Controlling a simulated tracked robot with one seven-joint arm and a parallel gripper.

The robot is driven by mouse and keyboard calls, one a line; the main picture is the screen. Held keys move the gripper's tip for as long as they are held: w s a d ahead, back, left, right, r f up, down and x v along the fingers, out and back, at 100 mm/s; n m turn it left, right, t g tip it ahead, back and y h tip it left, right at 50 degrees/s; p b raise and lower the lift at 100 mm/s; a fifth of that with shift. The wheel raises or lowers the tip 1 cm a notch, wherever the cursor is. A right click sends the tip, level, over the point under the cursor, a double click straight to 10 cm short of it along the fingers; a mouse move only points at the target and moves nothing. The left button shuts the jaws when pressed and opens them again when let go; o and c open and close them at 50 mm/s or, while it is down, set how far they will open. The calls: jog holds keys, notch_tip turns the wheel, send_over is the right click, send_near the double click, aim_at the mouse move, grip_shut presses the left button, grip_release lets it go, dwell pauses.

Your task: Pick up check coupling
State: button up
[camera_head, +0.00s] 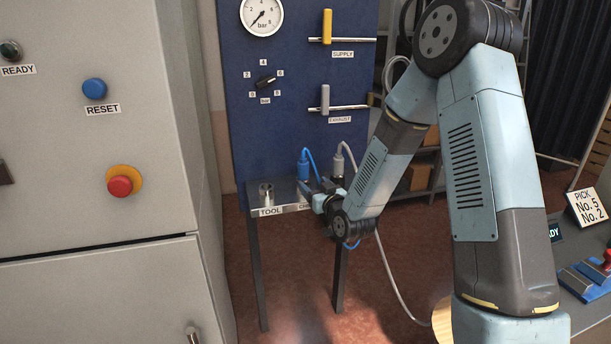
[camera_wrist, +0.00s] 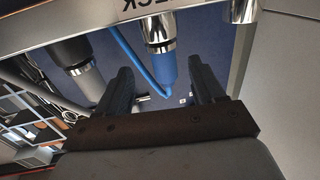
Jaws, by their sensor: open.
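A blue coupling (camera_head: 303,168) with a blue hose stands upright on a narrow metal shelf, behind the label beginning "CH". It also shows in the wrist view (camera_wrist: 161,66), with a metal collar, beyond and between my fingertips. My gripper (camera_head: 315,190) is at the shelf's front edge, close to the blue coupling. In the wrist view my gripper (camera_wrist: 162,75) is open with two dark fingers apart. I see nothing held between them. Whether a finger touches the coupling I cannot tell. The rest of the label is hidden behind my gripper in the head view.
A grey coupling (camera_head: 338,166) with a grey hose stands just right of the blue one. An empty-looking metal socket (camera_head: 266,192) is above the TOOL label. A blue panel (camera_head: 270,110) with gauge and valves rises behind. A grey cabinet (camera_head: 100,190) stands left.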

aim_at(306, 176)
jog(key=shift+r+x, duration=0.2)
jog(key=shift+x, duration=3.8)
jog(key=shift+s+a, duration=0.1)
jog(key=shift+c, duration=0.4)
jog(key=c, duration=1)
